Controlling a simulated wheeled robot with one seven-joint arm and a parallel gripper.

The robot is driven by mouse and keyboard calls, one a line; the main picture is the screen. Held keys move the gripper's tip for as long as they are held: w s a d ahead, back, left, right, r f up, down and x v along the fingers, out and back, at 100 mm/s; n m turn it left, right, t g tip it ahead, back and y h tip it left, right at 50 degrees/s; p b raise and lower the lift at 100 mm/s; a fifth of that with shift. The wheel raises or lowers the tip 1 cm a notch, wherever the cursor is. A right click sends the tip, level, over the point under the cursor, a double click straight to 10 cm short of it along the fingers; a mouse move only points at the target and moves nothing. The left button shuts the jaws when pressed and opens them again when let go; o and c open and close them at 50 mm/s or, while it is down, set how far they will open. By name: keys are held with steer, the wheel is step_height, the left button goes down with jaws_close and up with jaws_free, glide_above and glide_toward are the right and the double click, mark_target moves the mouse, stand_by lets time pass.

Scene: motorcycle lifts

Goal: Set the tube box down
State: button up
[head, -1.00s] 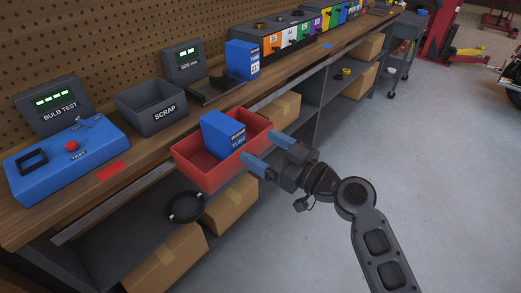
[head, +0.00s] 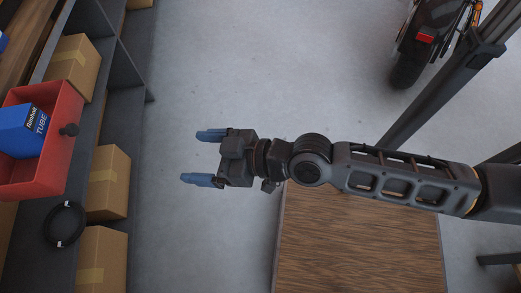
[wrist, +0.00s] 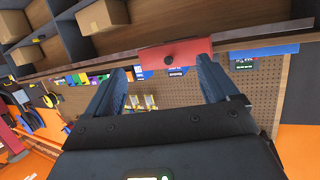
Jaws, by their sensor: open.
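The blue tube box (head: 22,131) lies in the open red drawer (head: 66,104) at the left edge of the head view, cut off by the frame. The drawer has a dark round knob (head: 70,129) on its front. My gripper (head: 192,156) is open and empty, held out over the floor to the right of the drawer and clear of it. In the wrist view, which is upside down, the red drawer front (wrist: 172,54) shows beyond the open fingers. A little of a blue box (wrist: 177,72) shows past its rim.
A wooden surface (head: 350,245) lies beneath my arm. A motorcycle (head: 428,40) stands at the upper right. The grey floor between bench and arm is clear.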

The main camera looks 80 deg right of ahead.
steer(key=s+a+r, duration=0.1)
steer(key=s+r, duration=0.3)
steer(key=s, duration=0.3)
steer(key=s+a+r, duration=0.1)
steer(key=s+r, duration=0.4)
steer(key=s, duration=0.3)
steer(key=shift+a+n, duration=0.15)
steer(key=shift+n, duration=0.15)
